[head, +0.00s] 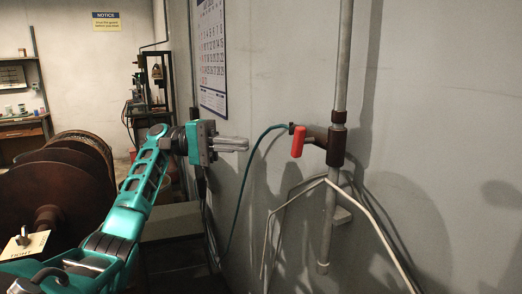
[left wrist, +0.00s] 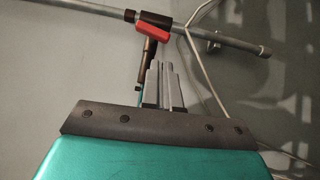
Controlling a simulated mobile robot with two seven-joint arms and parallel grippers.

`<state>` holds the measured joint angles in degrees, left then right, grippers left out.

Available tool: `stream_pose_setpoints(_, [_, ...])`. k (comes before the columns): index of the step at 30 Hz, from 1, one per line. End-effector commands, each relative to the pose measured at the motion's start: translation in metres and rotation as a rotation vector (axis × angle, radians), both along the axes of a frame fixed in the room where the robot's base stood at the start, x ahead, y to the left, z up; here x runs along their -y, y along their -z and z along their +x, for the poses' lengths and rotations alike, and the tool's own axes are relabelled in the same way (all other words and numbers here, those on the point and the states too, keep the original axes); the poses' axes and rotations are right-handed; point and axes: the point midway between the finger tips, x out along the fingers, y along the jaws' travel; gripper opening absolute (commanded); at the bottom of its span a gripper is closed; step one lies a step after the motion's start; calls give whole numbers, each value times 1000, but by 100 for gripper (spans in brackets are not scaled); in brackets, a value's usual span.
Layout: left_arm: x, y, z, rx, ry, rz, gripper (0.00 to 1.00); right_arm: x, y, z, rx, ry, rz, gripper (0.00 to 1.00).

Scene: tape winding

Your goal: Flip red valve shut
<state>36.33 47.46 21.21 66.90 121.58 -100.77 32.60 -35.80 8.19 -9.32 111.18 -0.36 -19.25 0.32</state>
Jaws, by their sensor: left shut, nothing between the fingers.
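The red valve handle (head: 299,140) sits on a dark brown fitting (head: 336,146) on a vertical grey pipe (head: 343,60) along the wall. In the head view the handle hangs roughly upright, tilted slightly. My left gripper (head: 246,144) is shut and empty, to the left of the handle, with a visible gap. In the left wrist view the red handle (left wrist: 152,30) lies ahead of my shut left fingers (left wrist: 163,66), apart from them. A green hose (head: 258,147) runs from the valve fitting down behind my gripper. My right gripper is not in view.
A calendar (head: 211,55) hangs on the wall behind my left gripper. Pale thin pipes (head: 298,192) branch below the valve. Large brown reels (head: 65,185) stand at the left. The wall right of the pipe is clear.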

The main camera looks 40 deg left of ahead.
Motion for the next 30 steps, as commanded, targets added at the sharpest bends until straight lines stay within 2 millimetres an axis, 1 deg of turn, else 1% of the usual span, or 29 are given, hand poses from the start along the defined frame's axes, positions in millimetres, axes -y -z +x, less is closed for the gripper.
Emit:
stream_pose_setpoints(1, [-11,1,-4,2,-3,-1,0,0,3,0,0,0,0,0])
stream_pose_setpoints(3, [-21,1,-8,2,-3,-1,0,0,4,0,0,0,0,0])
stream_pose_setpoints(6, [-30,1,-12,1,-1,-1,0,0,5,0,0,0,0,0])
stream_pose_setpoints(9, [-36,1,-15,1,0,-1,0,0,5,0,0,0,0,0])
stream_pose_setpoints(30, [-37,3,-15,-3,-1,2,0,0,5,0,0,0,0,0])
